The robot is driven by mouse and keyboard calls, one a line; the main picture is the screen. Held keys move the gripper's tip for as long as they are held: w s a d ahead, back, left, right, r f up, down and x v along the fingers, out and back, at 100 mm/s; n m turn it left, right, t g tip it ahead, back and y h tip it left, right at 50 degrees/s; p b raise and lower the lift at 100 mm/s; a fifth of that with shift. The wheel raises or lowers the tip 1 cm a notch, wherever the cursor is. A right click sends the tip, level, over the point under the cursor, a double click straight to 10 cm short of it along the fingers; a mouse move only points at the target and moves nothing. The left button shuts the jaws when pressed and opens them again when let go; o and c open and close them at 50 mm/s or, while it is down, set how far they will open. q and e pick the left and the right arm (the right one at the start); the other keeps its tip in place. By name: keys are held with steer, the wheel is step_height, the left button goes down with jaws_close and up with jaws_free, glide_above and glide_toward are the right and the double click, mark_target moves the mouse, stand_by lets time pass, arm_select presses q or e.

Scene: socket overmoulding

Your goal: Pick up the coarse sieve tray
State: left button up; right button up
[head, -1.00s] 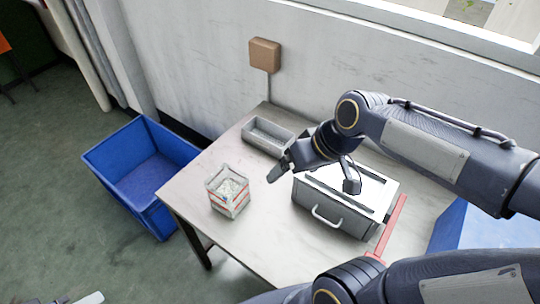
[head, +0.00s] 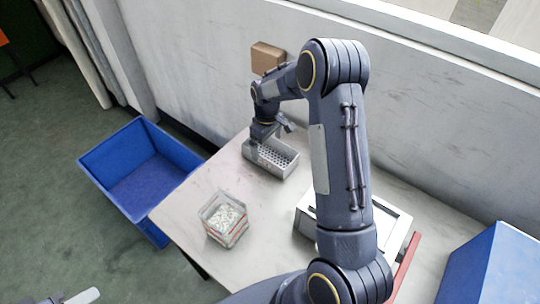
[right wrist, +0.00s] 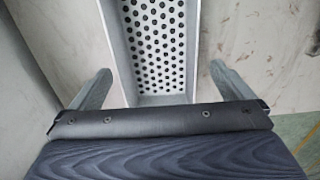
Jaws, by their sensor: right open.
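The coarse sieve tray (head: 264,165) is a grey, narrow, rectangular tray with a floor full of round holes. It sits at the back of the table, near the wall. My right gripper (head: 267,138) is over the tray's far left part, pointing down. In the right wrist view the sieve tray (right wrist: 119,42) runs away from me between the two fingers of the right gripper (right wrist: 160,70). The fingers are open, one beside each long wall, with a visible gap on both sides.
A clear square container (head: 226,219) with white granules stands at the table's front left. A grey case (head: 306,211) is partly hidden behind my right arm, with a red bar (head: 404,268) beside it.

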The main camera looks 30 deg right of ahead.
mark_target(270, 159)
steer(key=f, duration=0.3)
steer(key=shift+s+d+f+p, duration=0.35)
steer(key=shift+f, duration=0.5)
steer(key=c, duration=1)
steer(key=shift+o, duration=0.2)
step_height(270, 159, up, 10)
steer(key=shift+a+b, duration=0.15)
steer(key=shift+b, duration=0.25)
